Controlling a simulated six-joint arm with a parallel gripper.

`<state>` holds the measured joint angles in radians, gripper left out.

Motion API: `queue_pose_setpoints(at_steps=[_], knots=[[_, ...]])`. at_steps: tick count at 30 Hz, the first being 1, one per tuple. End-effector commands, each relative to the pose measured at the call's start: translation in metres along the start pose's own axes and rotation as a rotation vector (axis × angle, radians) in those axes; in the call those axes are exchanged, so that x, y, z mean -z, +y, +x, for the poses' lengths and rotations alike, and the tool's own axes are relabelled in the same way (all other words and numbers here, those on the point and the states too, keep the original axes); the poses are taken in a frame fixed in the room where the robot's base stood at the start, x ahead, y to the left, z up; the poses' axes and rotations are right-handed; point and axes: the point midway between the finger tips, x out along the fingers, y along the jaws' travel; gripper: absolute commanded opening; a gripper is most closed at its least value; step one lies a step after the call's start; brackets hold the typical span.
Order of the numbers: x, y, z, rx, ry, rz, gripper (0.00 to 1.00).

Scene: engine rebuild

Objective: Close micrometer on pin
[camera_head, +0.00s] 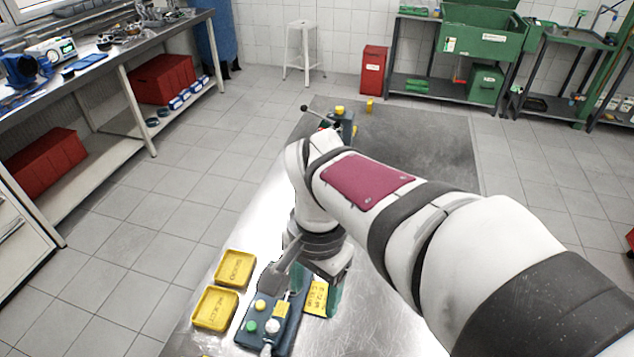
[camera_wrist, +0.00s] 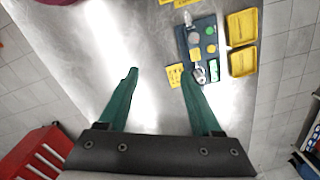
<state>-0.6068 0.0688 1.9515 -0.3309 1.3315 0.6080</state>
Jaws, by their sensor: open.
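My gripper (camera_wrist: 160,71) is open in the wrist view, its two green fingers wide apart with bare metal between them. In the head view my gripper (camera_head: 300,298) hangs low over the bench, beside a dark blue fixture (camera_head: 250,337). This fixture also shows in the wrist view (camera_wrist: 183,42), with yellow, green and grey round parts on it. A small silver piece (camera_wrist: 199,74) at its near end, close to the right finger's tip, may be the micrometer. I cannot make out the pin or the micrometer's gap.
Two yellow trays (camera_head: 235,268) (camera_head: 214,308) lie left of the fixture. A yellow label (camera_head: 316,297) lies on its right. Another fixture with a black-knobbed lever (camera_head: 305,108) stands at the far end. The bench's shiny middle is bare.

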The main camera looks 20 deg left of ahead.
Motion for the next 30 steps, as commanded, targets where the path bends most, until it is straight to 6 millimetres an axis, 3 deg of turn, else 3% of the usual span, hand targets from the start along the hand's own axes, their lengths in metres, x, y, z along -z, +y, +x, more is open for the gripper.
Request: queue_pose_setpoints(at_steps=[1,3,6,10,21,24,30], knots=[[-0.009,-0.032,0.009,-0.013,0.01,-0.024,0.66],[-0.02,-0.065,0.017,-0.017,0.026,-0.031,0.66],[-0.028,-0.082,0.026,-0.019,0.036,-0.031,0.66],[-0.027,-0.081,0.051,-0.021,0.036,-0.028,0.66],[-0.023,-0.079,0.155,-0.021,0.035,-0.028,0.66],[-0.022,-0.079,0.169,-0.019,0.036,-0.027,0.66],[-0.022,-0.079,0.179,-0.016,0.037,-0.028,0.66]])
